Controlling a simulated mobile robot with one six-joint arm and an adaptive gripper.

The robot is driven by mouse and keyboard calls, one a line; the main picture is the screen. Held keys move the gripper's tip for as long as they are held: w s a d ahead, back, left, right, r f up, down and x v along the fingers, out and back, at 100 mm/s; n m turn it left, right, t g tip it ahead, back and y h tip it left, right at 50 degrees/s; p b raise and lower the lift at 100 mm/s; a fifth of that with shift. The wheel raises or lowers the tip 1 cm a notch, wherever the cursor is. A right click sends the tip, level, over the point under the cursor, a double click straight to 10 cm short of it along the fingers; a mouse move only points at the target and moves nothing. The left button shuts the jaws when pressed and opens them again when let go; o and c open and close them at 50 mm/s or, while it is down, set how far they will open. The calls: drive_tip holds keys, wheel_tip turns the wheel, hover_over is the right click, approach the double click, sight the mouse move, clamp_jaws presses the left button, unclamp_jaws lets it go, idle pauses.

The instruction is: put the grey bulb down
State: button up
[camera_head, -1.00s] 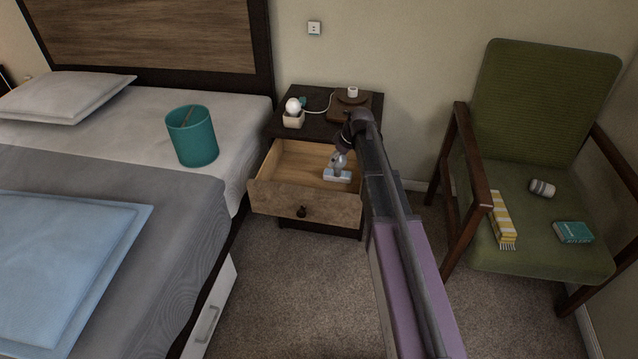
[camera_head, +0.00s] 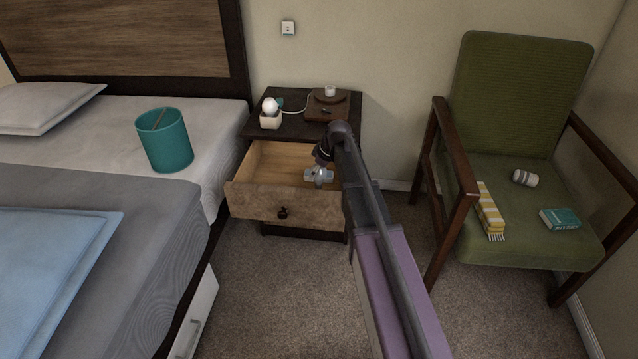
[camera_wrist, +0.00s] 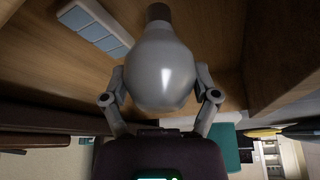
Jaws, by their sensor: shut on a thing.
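The grey bulb (camera_wrist: 162,72) fills the middle of the wrist view, its dark base pointing to the top of that picture. My gripper (camera_wrist: 160,100) is shut on its round glass, one finger on each side. In the head view my gripper (camera_head: 321,170) is over the open drawer (camera_head: 262,197) of the bedside table, with the bulb (camera_head: 319,182) small beneath it. Bare drawer wood shows around the bulb in the wrist view. I cannot tell whether the bulb touches the drawer floor.
A pale blue segmented block (camera_wrist: 95,27) lies in the drawer close to the bulb. The drawer's left part is clear. A teal bin (camera_head: 166,142) is on the bed; a green chair (camera_head: 520,215) stands right.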

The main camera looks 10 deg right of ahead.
sight(317, 179)
idle(0.3)
drive_tip(key=shift+f+b, duration=1.9)
drive_tip(key=shift+f, duration=0.1)
drive_tip(key=o, duration=0.9)
drive_tip(key=shift+c, duration=0.2)
drive_tip(key=shift+r, duration=0.2)
drive_tip(key=p+v, duration=0.5)
drive_tip(key=shift+r, duration=0.2)
drive_tip(key=p+v, duration=0.6)
drive_tip(key=shift+r, duration=0.25)
drive_tip(key=shift+s, duration=0.1)
